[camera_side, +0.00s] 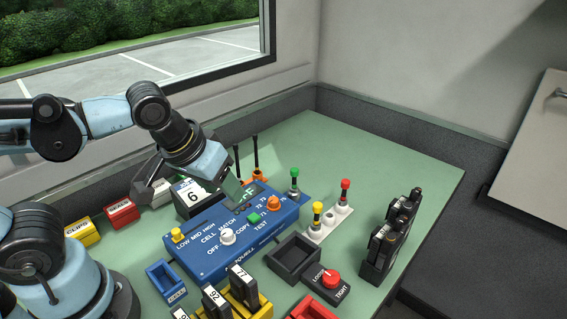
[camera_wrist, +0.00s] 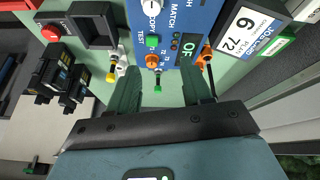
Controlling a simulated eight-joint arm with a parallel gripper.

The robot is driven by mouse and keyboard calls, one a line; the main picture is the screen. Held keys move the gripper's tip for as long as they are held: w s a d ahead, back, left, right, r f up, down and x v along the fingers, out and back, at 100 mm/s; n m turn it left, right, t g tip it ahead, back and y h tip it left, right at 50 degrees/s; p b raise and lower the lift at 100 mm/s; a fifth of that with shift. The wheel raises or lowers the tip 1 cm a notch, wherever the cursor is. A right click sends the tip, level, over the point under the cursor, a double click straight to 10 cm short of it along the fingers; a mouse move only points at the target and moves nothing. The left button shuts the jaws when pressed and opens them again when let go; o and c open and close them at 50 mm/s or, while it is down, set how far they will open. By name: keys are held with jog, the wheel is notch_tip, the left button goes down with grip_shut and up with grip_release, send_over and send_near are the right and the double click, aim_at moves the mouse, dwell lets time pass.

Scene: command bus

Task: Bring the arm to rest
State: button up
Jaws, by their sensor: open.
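My gripper (camera_side: 234,189) is above the back edge of the blue control box (camera_side: 205,262), angled down, with nothing seen between its fingers. In the wrist view my gripper (camera_wrist: 160,88) shows two green fingers spread apart, with the box's orange knob (camera_wrist: 153,60) and green-tipped lever (camera_wrist: 158,86) between or beyond them. Whether the fingers touch the box cannot be told. The box has a white knob (camera_side: 227,237), a green button (camera_side: 253,218) and a display reading "OFF" or similar, partly hidden by my gripper.
A numbered card display (camera_side: 187,193) stands close behind the box. Upright levers with red and yellow tips (camera_side: 344,190) stand at the right. Black modules (camera_side: 388,240), an empty black tray (camera_side: 293,257) and a red knob (camera_side: 331,279) are in front. The green table (camera_side: 420,175) is clear at back right.

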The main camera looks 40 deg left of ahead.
jog(key=shift+w+a+m+t, duration=0.35)
jog(key=shift+a+m, duration=0.1)
jog(key=shift+a, duration=0.2)
jog(key=shift+w+a+m+t, duration=0.3)
jog(key=shift+a+m, duration=0.2)
jog(key=shift+a, duration=0.2)
jog(key=shift+w+a+m+t, duration=0.35)
jog(key=shift+a+m, duration=0.1)
jog(key=shift+a, duration=0.2)
